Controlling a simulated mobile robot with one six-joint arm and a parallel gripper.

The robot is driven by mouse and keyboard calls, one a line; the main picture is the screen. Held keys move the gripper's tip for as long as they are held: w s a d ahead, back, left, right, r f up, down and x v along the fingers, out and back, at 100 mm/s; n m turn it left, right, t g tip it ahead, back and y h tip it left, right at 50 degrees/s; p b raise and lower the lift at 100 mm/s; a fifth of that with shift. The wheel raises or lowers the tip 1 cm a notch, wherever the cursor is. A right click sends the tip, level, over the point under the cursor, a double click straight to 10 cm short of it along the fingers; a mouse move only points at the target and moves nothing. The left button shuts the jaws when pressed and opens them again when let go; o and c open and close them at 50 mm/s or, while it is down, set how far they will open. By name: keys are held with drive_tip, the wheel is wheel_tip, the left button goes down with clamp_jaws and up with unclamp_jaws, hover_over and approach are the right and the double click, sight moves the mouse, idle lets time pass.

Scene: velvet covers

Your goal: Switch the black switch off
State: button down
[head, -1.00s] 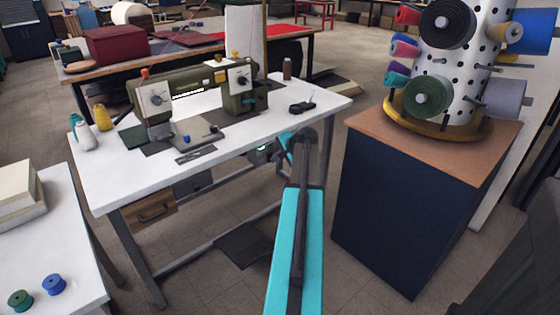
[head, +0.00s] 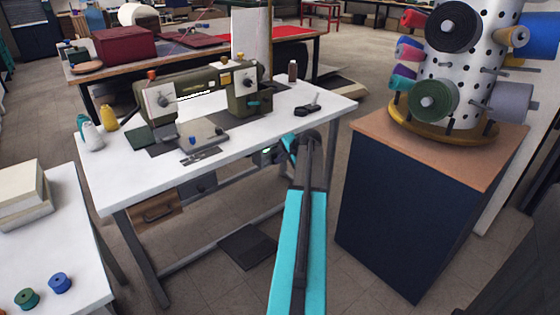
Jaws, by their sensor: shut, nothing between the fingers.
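A small dark box with a green light (head: 267,151) hangs under the front edge of the white sewing table. It looks like the black switch, but its lever position is too small to tell. My teal and dark arm reaches forward, with its elbow in front of the table's right part. My gripper (head: 282,157) is a small dark shape below the table edge, just right of the box and mostly hidden by my arm. It looks shut and empty. I cannot tell whether it touches the box.
An olive sewing machine (head: 205,95) stands on the white table (head: 330,96), with a small black object (head: 307,109) at right. A dark blue cabinet (head: 400,215) with a spool rack stands close to my arm's right. Another white table (head: 55,250) is at left.

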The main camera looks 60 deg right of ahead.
drive_tip(key=shift+w+r+p, duration=0.15)
drive_tip(key=shift+r+p, duration=0.3)
drive_tip(key=shift+r, duration=0.3)
drive_tip(key=s+f+p+v, duration=0.1)
drive_tip(key=s+v, duration=0.1)
drive_tip(key=v, duration=1.1)
drive_tip(key=shift+a+f, duration=0.2)
drive_tip(key=shift+f, duration=0.15)
